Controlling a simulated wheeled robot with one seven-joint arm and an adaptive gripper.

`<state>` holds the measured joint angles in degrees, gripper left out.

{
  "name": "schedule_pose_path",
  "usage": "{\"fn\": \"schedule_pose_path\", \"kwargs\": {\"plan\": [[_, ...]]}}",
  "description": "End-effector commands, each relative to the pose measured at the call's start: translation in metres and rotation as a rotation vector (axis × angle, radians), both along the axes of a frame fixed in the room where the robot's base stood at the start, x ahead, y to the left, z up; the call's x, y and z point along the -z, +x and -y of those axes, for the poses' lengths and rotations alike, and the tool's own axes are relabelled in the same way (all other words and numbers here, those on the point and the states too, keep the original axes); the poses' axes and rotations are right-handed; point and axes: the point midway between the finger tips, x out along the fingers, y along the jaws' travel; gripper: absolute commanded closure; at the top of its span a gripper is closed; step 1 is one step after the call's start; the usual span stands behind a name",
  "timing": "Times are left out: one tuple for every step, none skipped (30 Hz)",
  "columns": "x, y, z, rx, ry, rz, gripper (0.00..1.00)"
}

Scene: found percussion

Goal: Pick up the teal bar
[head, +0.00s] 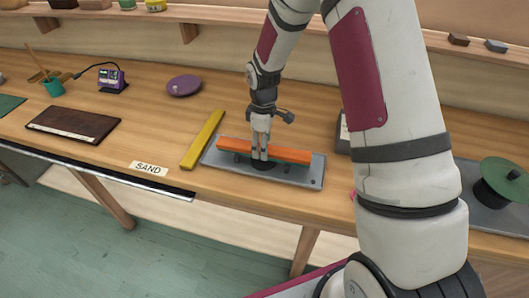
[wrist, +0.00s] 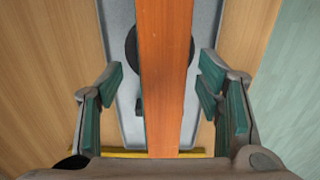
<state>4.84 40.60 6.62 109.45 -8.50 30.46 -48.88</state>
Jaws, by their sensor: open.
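I cannot make out a teal bar in either view. An orange bar (head: 285,153) lies lengthwise on low supports above a grey base plate (head: 312,178); the wrist view also shows the orange bar (wrist: 166,110). My gripper (head: 262,155) is over the middle of the plate, pointing down. In the wrist view my gripper (wrist: 160,80) is open, with one finger on each side of the orange bar and gaps to both. A dark round piece (wrist: 131,45) shows beneath the bar.
A yellow bar (head: 203,139) lies just left of the plate. A SAND label (head: 149,169), brown board (head: 74,124), purple dish (head: 184,86) and small purple device (head: 111,78) are further left. A green disc (head: 505,176) stands at the right. The bench's front edge is close.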

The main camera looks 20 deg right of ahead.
Motion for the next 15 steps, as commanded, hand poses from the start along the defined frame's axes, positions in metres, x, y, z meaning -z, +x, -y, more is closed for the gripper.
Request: {"fn": "schedule_pose_path", "kwargs": {"plan": [[0.006, -0.002, 0.000, -0.001, -0.001, -0.003, 0.40], [0.010, -0.001, 0.000, 0.000, -0.001, -0.003, 0.40], [0.014, -0.001, 0.000, 0.000, 0.000, -0.001, 0.40], [0.016, -0.001, 0.000, 0.000, 0.000, -0.001, 0.40], [0.018, 0.000, 0.000, 0.000, 0.000, 0.000, 0.40], [0.020, 0.000, 0.000, 0.001, -0.001, 0.001, 0.40], [0.020, 0.000, 0.000, 0.001, -0.001, 0.001, 0.40], [0.021, 0.001, 0.000, 0.001, -0.001, 0.001, 0.40], [0.021, 0.001, 0.000, 0.001, 0.000, 0.002, 0.40], [0.021, 0.001, 0.000, 0.001, 0.000, 0.002, 0.40], [0.021, 0.001, 0.000, 0.001, 0.000, 0.002, 0.40], [0.021, 0.001, 0.000, 0.001, 0.000, 0.002, 0.40], [0.021, 0.001, 0.000, 0.001, 0.000, 0.001, 0.40], [0.021, 0.001, 0.000, 0.001, 0.000, 0.001, 0.42], [0.021, 0.001, 0.000, 0.001, 0.000, 0.001, 0.51]]}}
